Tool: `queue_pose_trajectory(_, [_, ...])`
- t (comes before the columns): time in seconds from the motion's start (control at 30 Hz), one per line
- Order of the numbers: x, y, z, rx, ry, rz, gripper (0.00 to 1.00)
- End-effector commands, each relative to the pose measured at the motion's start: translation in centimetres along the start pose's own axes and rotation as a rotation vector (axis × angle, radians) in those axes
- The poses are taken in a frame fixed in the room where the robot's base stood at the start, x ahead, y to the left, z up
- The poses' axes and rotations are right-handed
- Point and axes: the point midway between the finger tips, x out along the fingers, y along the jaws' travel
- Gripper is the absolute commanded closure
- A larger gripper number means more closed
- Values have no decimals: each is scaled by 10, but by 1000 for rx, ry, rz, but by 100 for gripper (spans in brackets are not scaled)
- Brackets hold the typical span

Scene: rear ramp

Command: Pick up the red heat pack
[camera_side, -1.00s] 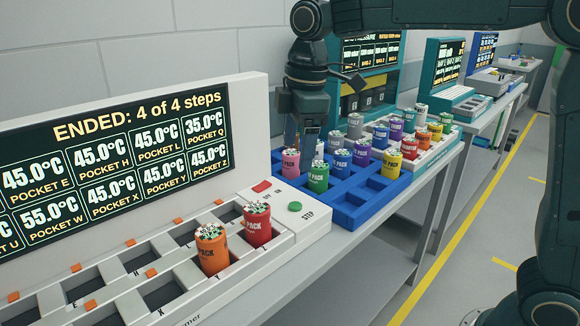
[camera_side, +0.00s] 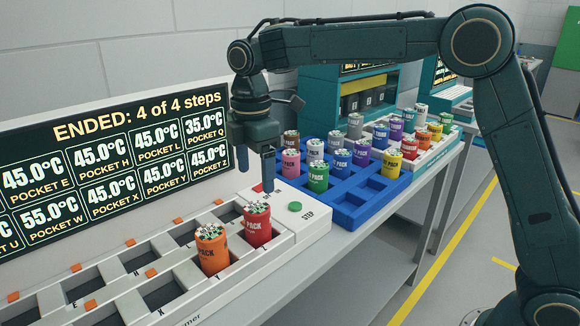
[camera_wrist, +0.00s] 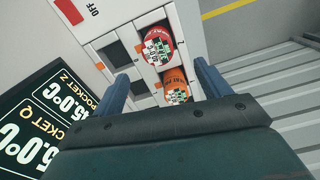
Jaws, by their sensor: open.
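The red heat pack (camera_side: 257,231) stands upright in a pocket at the right end of the white warmer (camera_side: 297,232). An orange heat pack (camera_side: 212,254) stands in the pocket beside it, to its left. My gripper (camera_side: 256,172) is open and empty, pointing down above and behind the red pack, clear of it. In the wrist view, the red pack (camera_wrist: 157,50) lies beyond the fingertips, and the orange pack (camera_wrist: 177,90) shows between the fingers, partly hidden by the gripper body.
A dark screen (camera_side: 120,165) stands behind the warmer, close to my gripper. A green button (camera_side: 295,206) is on the warmer's right end. A blue rack (camera_side: 345,216) with several coloured packs stands to the right. Several warmer pockets at left are empty.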

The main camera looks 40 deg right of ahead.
Motion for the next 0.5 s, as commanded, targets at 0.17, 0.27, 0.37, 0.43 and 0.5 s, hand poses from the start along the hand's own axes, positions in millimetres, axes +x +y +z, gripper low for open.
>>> queue_pose_trajectory(0.17, [26,0,0,1,-2,-4,24])
queue_pose_trajectory(0.27, [41,-1,1,1,-2,-4,24])
queue_pose_trajectory(0.37, [55,0,0,1,-1,-3,24])
queue_pose_trajectory(0.43, [62,0,0,1,-2,-4,24])
queue_pose_trajectory(0.5, [67,0,0,1,-1,-1,24])
